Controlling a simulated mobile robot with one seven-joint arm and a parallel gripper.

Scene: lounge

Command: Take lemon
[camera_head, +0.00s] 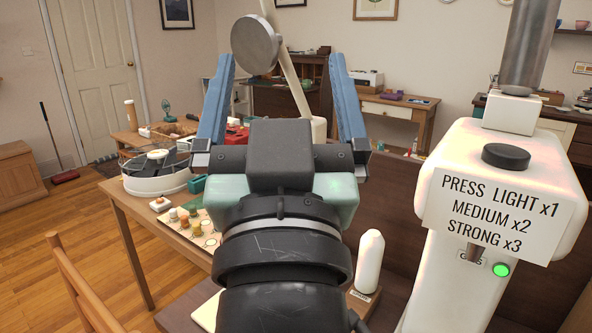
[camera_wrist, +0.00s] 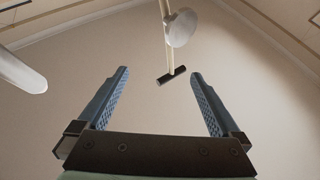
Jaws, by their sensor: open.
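I cannot make out a lemon in either view. My gripper (camera_head: 282,62) is raised in the middle of the head view, its two blue fingers wide apart and pointing up, with nothing between them. In the wrist view my gripper (camera_wrist: 159,74) is also open and empty, facing the bare wall and ceiling. A pale round disc on a rod (camera_head: 256,45) shows beyond the fingers; it also appears in the wrist view (camera_wrist: 181,28). My gripper and wrist hide part of the table.
A wooden table (camera_head: 128,204) at left holds a white round tray (camera_head: 150,184) and a board with several small coloured pieces (camera_head: 196,236). A white machine (camera_head: 450,270) with a press-count sign (camera_head: 500,215) stands close at right. A chair (camera_head: 85,280) is front left.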

